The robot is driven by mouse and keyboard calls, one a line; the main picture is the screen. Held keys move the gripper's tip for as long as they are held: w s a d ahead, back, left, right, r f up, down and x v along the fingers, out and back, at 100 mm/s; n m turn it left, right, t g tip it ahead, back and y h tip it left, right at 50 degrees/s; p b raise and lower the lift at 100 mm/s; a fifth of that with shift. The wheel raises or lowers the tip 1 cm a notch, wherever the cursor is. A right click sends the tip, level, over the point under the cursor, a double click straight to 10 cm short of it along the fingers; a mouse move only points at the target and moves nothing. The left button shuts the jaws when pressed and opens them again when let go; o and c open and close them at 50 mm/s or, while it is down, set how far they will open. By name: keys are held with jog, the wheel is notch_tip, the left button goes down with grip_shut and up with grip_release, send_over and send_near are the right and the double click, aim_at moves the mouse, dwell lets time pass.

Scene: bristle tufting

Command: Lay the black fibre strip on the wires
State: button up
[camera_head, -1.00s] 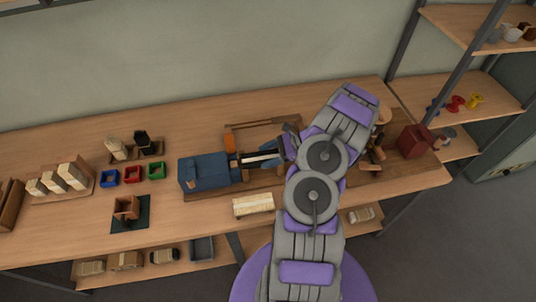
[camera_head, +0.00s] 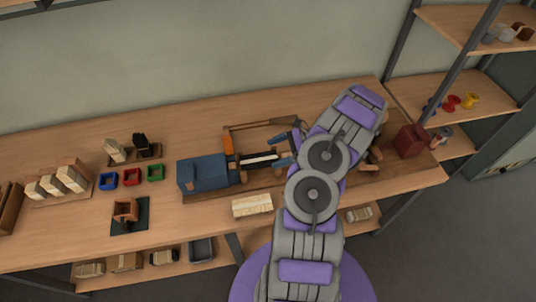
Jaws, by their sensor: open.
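A blue machine (camera_head: 205,173) stands on a wooden base near the middle of the bench. Pale wires with a dark strip, which looks like the black fibre strip (camera_head: 260,160), run from it to the right. The strip seems to lie along the wires, but it is too small to tell its exact seating. My gripper (camera_head: 288,138) is open, just above and right of the strip in the picture. It appears apart from the strip, and my arm partly hides it. More black fibre (camera_head: 142,142) stands in a small holder at the left.
Blue (camera_head: 108,181), red (camera_head: 132,177) and green (camera_head: 155,173) trays sit to the left. A cream block (camera_head: 252,205) lies in front of the machine. A dark red box (camera_head: 410,141) stands at the right.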

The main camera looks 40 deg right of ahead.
jog(key=p+v, duration=0.1)
jog(key=v, duration=1.1)
jog(key=shift+s+d, duration=0.15)
jog(key=shift+d, duration=0.1)
dwell(0.5)
